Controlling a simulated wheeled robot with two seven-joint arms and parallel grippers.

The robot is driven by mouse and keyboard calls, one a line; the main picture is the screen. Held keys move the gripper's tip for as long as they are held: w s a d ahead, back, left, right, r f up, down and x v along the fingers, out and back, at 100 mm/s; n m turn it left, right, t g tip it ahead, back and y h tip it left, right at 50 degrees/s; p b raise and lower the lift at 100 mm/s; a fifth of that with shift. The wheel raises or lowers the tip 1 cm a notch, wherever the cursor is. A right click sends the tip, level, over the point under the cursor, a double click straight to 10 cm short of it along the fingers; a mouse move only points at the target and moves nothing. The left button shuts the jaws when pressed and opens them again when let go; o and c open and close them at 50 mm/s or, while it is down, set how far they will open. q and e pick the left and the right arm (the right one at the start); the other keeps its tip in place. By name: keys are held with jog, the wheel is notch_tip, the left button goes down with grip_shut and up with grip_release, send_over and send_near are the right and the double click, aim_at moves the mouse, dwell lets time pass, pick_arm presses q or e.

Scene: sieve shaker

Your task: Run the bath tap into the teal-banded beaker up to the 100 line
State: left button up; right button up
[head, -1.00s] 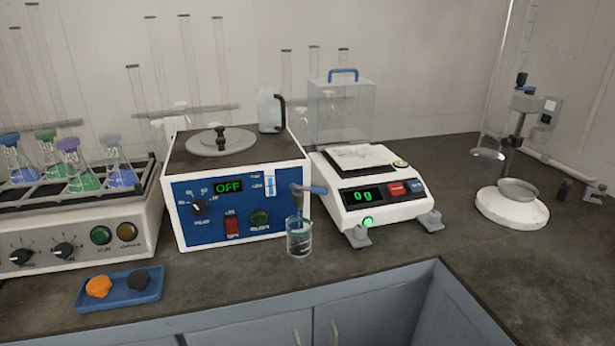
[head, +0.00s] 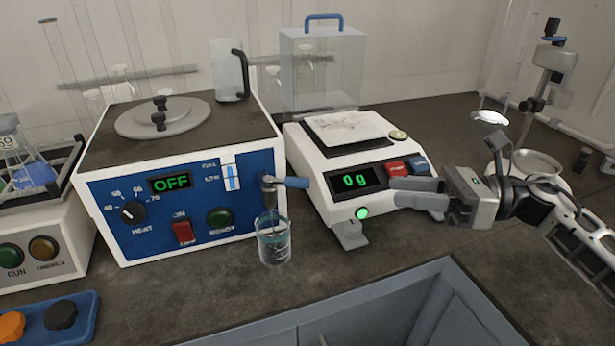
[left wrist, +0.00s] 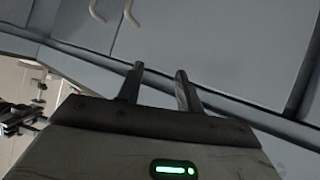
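The clear beaker (head: 274,246) stands upright on the bench in front of the bath, under its tap (head: 268,189). Its band and scale lines are too small to read, and I cannot tell the liquid level. The bath (head: 180,220) is a white box with a blue panel reading OFF. My right gripper (head: 395,192) is open and empty, in front of the balance, right of the lever and apart from it. My left gripper (left wrist: 158,82) is open and empty near grey cabinet doors, outside the head view.
The balance (head: 310,185) reads 0 g and stands right of the bath. A shaker (head: 40,245) and a blue tray (head: 85,325) with knobs are at left. An open grey recess (head: 440,285) lies in front at right. Bench around the beaker is clear.

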aim_at(308, 188)
jog(key=a+p, duration=0.1)
jog(key=a, duration=0.4)
jog(key=w+a+p, duration=0.1)
jog(key=a, duration=0.4)
jog(key=w+a+p, duration=0.1)
jog(key=a, duration=0.4)
jog(key=shift+w+a+p, duration=0.1)
jog(key=shift+w+p, duration=0.05)
jog(key=shift+p, duration=0.25)
grip_shut()
